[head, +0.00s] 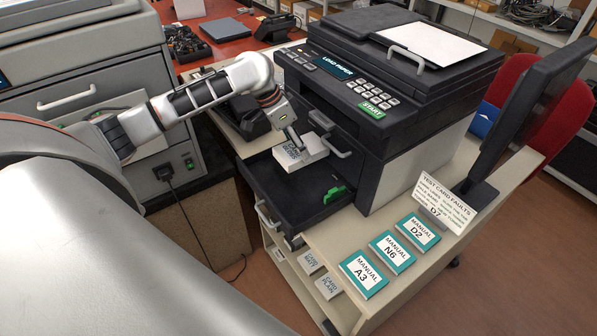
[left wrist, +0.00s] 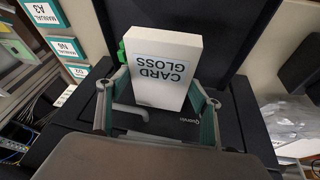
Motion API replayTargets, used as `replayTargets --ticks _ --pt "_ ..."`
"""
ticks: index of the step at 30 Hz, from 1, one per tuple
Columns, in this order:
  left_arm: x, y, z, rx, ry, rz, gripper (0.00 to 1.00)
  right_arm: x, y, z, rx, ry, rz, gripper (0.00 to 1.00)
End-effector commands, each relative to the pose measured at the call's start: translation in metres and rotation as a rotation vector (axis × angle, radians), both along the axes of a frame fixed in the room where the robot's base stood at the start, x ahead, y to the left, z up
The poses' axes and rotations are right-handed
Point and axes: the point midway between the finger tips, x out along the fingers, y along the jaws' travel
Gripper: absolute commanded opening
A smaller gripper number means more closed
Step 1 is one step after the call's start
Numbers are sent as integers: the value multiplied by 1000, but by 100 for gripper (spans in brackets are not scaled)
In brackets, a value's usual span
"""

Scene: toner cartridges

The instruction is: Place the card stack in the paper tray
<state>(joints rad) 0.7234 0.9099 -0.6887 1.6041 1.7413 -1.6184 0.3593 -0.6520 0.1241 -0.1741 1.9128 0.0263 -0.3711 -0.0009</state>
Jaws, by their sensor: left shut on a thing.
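The card stack (head: 301,153) is a white block labelled CARD GLOSS. It also shows in the left wrist view (left wrist: 165,68), between the two fingers. My left gripper (head: 295,138) is shut on it, with the fingers on either side in the left wrist view (left wrist: 159,88). The paper tray (head: 280,192) is a dark drawer pulled out from the printer, with a green guide (head: 335,193) inside. The stack is over the tray's back part, close to the printer body. I cannot tell whether it touches the tray floor. My right gripper is not in view.
The printer (head: 400,110) stands directly behind the tray, with handles (head: 322,120) on its front. More packs (head: 327,285) sit on a shelf below.

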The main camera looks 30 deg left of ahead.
Motion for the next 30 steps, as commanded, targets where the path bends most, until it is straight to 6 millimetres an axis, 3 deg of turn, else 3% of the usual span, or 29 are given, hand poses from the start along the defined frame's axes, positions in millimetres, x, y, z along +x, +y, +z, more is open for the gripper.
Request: replayTargets --ticks 6,12,19,25,30 --pt "-1 0 -42 -2 2 2 11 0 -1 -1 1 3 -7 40" --pt "0 0 -72 -3 1 1 11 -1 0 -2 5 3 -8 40" --pt "-1 0 -87 -2 0 1 11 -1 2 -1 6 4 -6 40" --pt "1 -1 -111 -3 0 0 11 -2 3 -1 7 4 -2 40" --pt "4 -1 -114 -1 -3 1 11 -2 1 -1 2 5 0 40"
